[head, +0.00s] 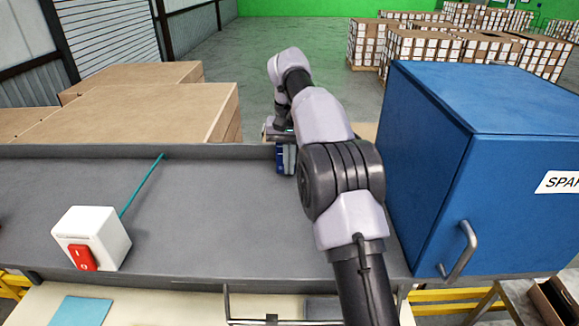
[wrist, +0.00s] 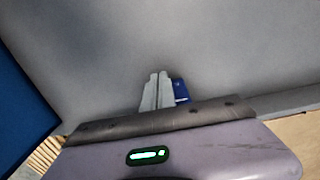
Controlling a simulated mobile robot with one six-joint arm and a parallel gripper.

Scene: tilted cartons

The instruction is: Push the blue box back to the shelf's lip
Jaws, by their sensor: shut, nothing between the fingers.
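The blue box (head: 287,160) is small and stands at the back of the grey shelf (head: 225,215), by its raised lip (head: 180,151). My arm hides part of it, and I cannot tell whether it touches the lip. In the wrist view the closed fingers of my gripper (wrist: 157,78) point at the grey surface. A strip of the blue box (wrist: 181,92) shows just right of them, and the wrist housing hides the rest. My gripper is shut and empty, close beside the box; contact is unclear. In the head view its fingertips are hidden.
A large blue cabinet (head: 425,150) stands right of my arm. A white switch box (head: 92,238) with a red rocker and a teal stick (head: 142,187) are on the left of the shelf. Brown cartons (head: 150,105) lie beyond the lip. The shelf's middle left is clear.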

